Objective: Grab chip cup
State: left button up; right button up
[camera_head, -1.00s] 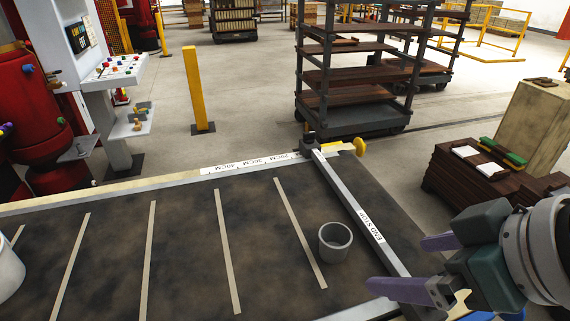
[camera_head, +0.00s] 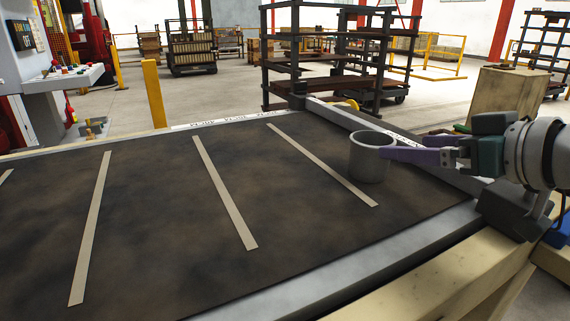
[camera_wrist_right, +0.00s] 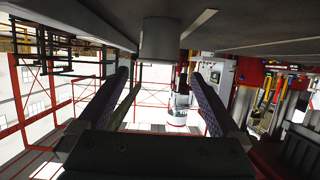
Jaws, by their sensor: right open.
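The chip cup, a grey open-topped cylinder (camera_head: 367,160), stands upright on the dark belt near its right side. My right gripper (camera_head: 390,154), with purple fingers, comes in level from the right. Its fingertips are at the cup's right side in the head view; whether they touch it I cannot tell. In the right wrist view, which looks upside down, the cup (camera_wrist_right: 160,38) is ahead, centred between the spread fingers (camera_wrist_right: 158,76). The right gripper is open and empty. My left gripper is not in view.
A grey end-stop bar (camera_head: 430,155) runs along the belt's right side, behind and under the right gripper. Pale strips (camera_head: 225,195) cross the belt (camera_head: 150,230), which is otherwise clear. A yellow post (camera_head: 154,93) and dark shelf racks (camera_head: 325,60) stand beyond.

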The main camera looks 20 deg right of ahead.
aim_at(370, 156)
jog(key=x, duration=0.3)
jog(key=shift+w+a+f+b, duration=0.1)
jog(key=shift+w+b, duration=0.1)
jog(key=shift+b, duration=0.1)
jog(key=shift+f+b+x, duration=0.2)
jog(key=shift+b+x, duration=0.55)
jog(key=shift+x, duration=1.8)
jog(key=shift+s, duration=0.1)
jog(key=c, duration=1.2)
